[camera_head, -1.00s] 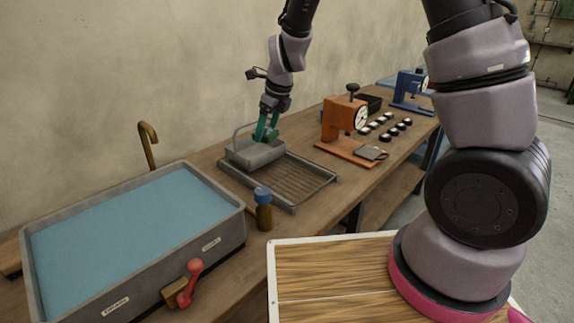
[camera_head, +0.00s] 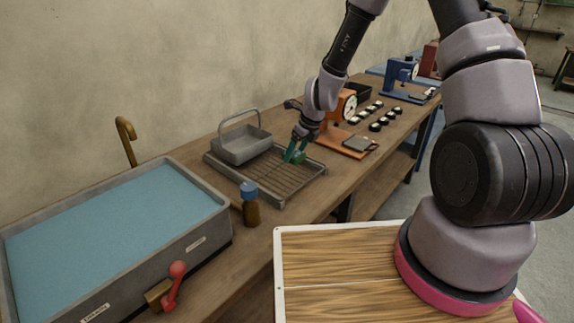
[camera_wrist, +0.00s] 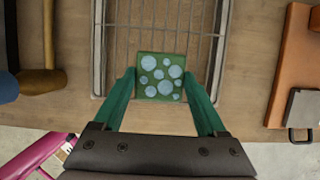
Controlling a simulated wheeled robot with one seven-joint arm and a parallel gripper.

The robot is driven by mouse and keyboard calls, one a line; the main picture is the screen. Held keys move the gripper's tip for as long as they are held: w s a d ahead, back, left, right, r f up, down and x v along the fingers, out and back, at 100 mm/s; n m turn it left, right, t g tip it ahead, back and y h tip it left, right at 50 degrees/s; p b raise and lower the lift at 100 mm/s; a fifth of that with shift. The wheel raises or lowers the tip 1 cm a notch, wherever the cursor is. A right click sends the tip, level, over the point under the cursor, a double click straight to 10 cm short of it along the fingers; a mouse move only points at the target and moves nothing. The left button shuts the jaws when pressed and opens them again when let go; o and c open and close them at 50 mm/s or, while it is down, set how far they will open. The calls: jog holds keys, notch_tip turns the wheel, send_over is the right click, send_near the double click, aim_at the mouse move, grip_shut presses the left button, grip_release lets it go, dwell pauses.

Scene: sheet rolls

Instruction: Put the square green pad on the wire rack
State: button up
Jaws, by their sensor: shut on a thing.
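The square green pad (camera_wrist: 160,78) has pale blue round spots. In the wrist view it sits between the two green fingers of my gripper (camera_wrist: 160,85), which is shut on it. It overlaps the end of the wire rack (camera_wrist: 122,45), with wooden table showing below. In the head view my gripper (camera_head: 295,155) points down at the right part of the wire rack (camera_head: 262,182). The pad is mostly hidden by the fingers there. I cannot tell whether the pad touches the wires.
A grey basket with a raised handle (camera_head: 241,146) takes up the rack's back left. A water-filled tank (camera_head: 115,230) is at left. An orange dial press (camera_head: 345,143) stands right. The rack's middle wires are bare.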

aim_at(291, 174)
jog(key=shift+f, duration=3.05)
jog(key=shift+f, duration=0.15)
jog(key=o, duration=1.4)
jog(key=shift+c, duration=0.2)
jog(key=v, duration=1.2)
jog(key=shift+r, duration=0.2)
